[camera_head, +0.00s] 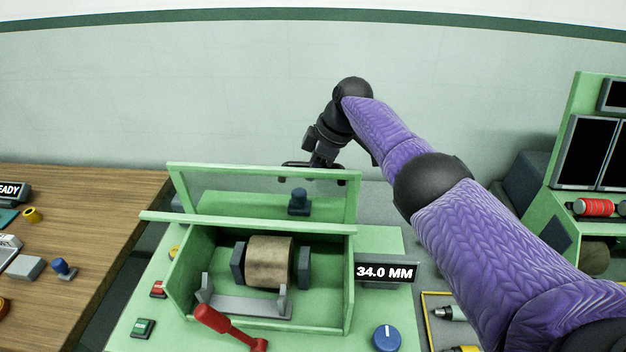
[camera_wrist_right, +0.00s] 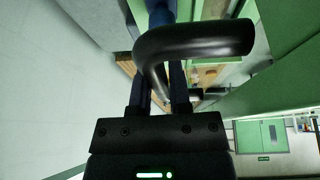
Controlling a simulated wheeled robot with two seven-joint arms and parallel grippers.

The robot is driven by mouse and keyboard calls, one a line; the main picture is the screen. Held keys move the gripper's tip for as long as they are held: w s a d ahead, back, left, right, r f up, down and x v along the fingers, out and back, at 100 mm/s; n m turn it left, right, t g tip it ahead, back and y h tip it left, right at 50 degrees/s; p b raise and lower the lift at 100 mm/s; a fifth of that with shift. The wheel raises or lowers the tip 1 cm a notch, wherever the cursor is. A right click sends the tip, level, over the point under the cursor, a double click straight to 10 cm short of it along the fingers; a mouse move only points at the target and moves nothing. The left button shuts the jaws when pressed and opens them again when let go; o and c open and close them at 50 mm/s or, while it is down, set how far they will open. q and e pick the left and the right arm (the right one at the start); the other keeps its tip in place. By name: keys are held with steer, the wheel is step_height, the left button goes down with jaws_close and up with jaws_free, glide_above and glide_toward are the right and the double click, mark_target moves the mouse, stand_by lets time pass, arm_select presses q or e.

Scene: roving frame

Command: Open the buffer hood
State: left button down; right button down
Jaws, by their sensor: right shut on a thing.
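The buffer hood (camera_head: 265,171), a green frame with a clear pane, stands raised at the back of the green buffer housing (camera_head: 340,300). The housing's front is uncovered, showing a brown buffing wheel (camera_head: 268,262) between dark flanges. My right gripper (camera_head: 318,168) is at the hood's upper right edge, reaching from behind it. In the right wrist view a black curved handle (camera_wrist_right: 195,38) passes between the fingers of my right gripper (camera_wrist_right: 162,80), which is shut on it. The pane and frame partly hide the fingertips in the head view. My left gripper is out of view.
A red lever (camera_head: 222,325), a blue knob (camera_head: 386,338) and a "34.0 MM" display (camera_head: 386,271) sit around the housing. A wooden bench (camera_head: 90,205) with small parts is at left. A green console (camera_head: 570,170) with screens stands at right.

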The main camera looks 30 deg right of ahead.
steer(key=shift+w+d+f, duration=0.1)
steer(key=shift+w, duration=0.05)
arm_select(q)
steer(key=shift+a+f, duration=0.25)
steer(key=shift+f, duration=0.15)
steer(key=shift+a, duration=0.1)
